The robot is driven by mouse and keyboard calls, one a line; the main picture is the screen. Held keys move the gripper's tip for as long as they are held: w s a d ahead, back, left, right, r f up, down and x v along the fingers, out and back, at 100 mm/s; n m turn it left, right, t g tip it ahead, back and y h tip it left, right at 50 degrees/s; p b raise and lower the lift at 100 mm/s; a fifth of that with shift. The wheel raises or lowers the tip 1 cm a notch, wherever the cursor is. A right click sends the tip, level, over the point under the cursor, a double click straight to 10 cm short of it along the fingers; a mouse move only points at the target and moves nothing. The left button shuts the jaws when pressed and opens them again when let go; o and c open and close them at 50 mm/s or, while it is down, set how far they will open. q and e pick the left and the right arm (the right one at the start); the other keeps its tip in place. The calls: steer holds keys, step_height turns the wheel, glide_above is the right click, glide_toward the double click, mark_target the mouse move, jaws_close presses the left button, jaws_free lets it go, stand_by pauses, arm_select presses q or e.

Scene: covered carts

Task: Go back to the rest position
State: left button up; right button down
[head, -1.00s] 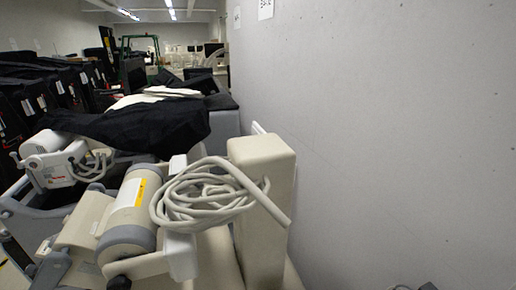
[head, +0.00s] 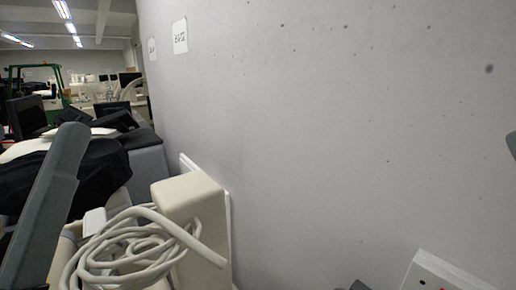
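Neither of my grippers can be made out in the head view; no pair of fingertips shows. A dark grey bar rises at the left of the view in front of the carts, and it may be part of my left arm. A small grey piece cuts in at the right edge, and I cannot tell what it belongs to. The task names no object to handle.
A beige upright housing (head: 190,213) with coiled pale cable (head: 135,250) stands close at lower left. Black cloth (head: 100,176) covers equipment behind it. A grey wall (head: 330,130) fills the middle and right. A white box (head: 445,274) is at bottom right.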

arm_select(q)
step_height(320, 180, up, 21)
steer(key=p, duration=1.8)
arm_select(e)
step_height(320, 180, up, 21)
arm_select(q)
step_height(320, 180, down, 19)
steer(key=b, duration=1.9)
arm_select(e)
step_height(320, 180, down, 19)
